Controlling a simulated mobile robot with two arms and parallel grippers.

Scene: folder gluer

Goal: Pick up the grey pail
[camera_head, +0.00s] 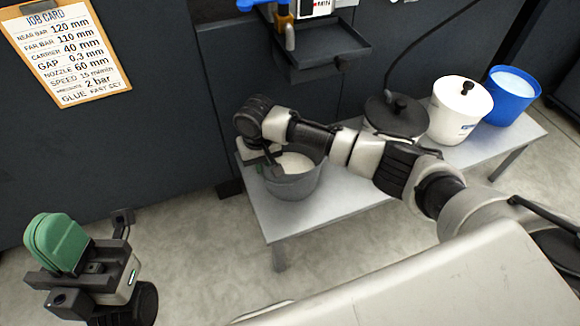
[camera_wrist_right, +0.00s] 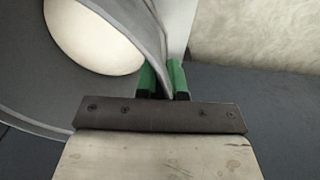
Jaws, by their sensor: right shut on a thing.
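The grey pail (camera_head: 293,186) is at the left end of the low grey bench, with pale white contents inside. In the head view it looks upright; I cannot tell whether its bottom touches the bench. My right gripper (camera_head: 268,168) reaches down at the pail's left rim, its fingers partly hidden by the arm. In the right wrist view, the green fingers of this gripper (camera_wrist_right: 163,80) are shut on the wall of the pail (camera_wrist_right: 120,25) at its rim. My left gripper (camera_head: 58,243), with green fingers, is at the lower left, away from the pail; its finger gap is not clear.
On the bench (camera_head: 258,208), a dark-lidded pot (camera_head: 397,117), a white lidded bucket (camera_head: 459,112) and a blue bucket (camera_head: 511,98) stand to the right. A dark tray (camera_head: 320,48) juts from the machine behind. A job card (camera_head: 66,50) hangs at upper left.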

